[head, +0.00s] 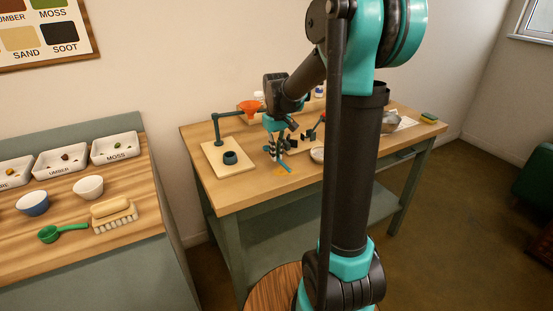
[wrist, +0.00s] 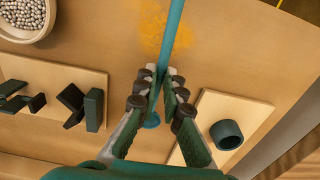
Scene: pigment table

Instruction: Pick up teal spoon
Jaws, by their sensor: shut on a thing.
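The teal spoon (wrist: 174,30) shows in the wrist view, its long handle running from the top edge down between my fingers to a small rounded end (wrist: 152,121). My gripper (wrist: 158,82) is shut on the teal spoon, with a finger on each side of it. In the head view my gripper (head: 276,148) is low over the back workbench, and the teal spoon (head: 286,167) sticks out below it. I cannot tell whether the spoon touches the table.
Yellow powder (wrist: 150,28) is spread on the bench beside the spoon. A board with a dark cup (head: 230,157), an orange funnel (head: 249,107) on a stand and a bowl of beads (wrist: 25,15) are close by. A green scoop (head: 62,232) lies on the left bench.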

